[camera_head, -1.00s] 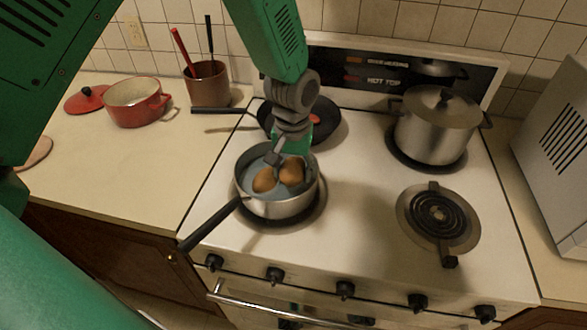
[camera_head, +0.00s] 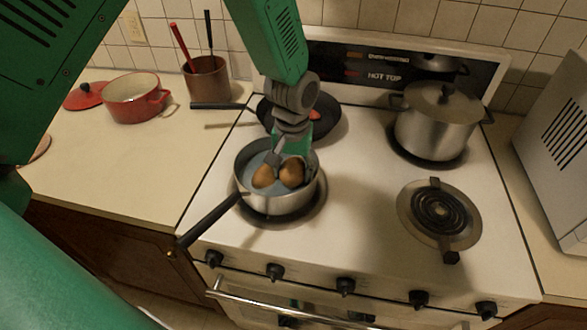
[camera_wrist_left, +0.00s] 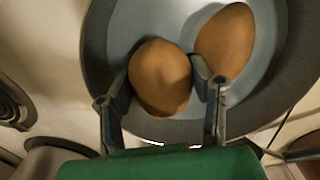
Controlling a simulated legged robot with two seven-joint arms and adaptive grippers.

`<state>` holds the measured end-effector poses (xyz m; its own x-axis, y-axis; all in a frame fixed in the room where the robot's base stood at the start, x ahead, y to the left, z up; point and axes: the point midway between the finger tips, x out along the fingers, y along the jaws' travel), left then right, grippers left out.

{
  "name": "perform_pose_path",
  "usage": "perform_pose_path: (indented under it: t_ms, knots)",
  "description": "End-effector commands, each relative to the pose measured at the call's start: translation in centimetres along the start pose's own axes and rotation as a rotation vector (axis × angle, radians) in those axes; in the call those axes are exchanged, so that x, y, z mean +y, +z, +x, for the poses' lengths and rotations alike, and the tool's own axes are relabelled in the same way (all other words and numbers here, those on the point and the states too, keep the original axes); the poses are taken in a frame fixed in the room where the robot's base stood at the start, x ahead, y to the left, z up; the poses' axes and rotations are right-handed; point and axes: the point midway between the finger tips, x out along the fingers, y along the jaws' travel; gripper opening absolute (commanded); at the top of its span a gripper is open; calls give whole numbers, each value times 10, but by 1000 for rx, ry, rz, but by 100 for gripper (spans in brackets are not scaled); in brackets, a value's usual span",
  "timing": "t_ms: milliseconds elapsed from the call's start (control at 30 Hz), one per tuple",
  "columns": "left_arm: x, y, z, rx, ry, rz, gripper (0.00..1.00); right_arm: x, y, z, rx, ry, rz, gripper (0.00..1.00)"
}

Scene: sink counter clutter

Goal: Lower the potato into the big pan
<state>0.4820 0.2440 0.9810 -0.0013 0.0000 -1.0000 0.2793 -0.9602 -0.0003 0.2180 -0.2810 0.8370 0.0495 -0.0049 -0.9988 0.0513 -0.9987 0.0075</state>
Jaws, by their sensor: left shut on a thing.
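My left gripper (camera_head: 287,160) reaches down from above into the big pan (camera_head: 278,205), a steel pan with a blue-grey inside and a long black handle. The gripper is shut on a brown potato (camera_head: 292,173), which sits between its two fingers inside the pan's rim. In the left wrist view this held potato (camera_wrist_left: 160,78) is between the fingertips (camera_wrist_left: 164,88). A second potato (camera_head: 263,177) lies in the pan beside it, outside the fingers; it also shows in the left wrist view (camera_wrist_left: 226,42). I cannot tell whether the held potato touches the bottom. My right gripper is not in view.
A black frying pan (camera_head: 329,122) is behind the big pan. A lidded steel pot (camera_head: 437,125) stands at the back right. The front right burner (camera_head: 438,212) is bare. A red pot (camera_head: 134,103) and a brown utensil holder (camera_head: 208,82) stand on the left counter.

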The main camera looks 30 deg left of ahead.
Motion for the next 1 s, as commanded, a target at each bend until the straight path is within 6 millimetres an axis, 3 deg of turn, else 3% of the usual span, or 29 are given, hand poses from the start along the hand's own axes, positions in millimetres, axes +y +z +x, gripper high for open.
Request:
perform_pose_path:
  t_ms: [367, 400, 467, 767, 1000]
  knots:
    - [0, 0, 2, 1, 0, 0, 14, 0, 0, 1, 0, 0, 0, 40]
    - [0, 0, 2, 1, 0, 0, 55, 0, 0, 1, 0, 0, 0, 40]
    - [0, 0, 2, 1, 0, 0, 72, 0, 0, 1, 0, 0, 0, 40]
    - [0, 0, 1, 1, 1, 0, 72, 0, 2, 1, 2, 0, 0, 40]
    - [0, -1, -32, 5, 2, 0, 72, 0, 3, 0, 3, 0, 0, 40]
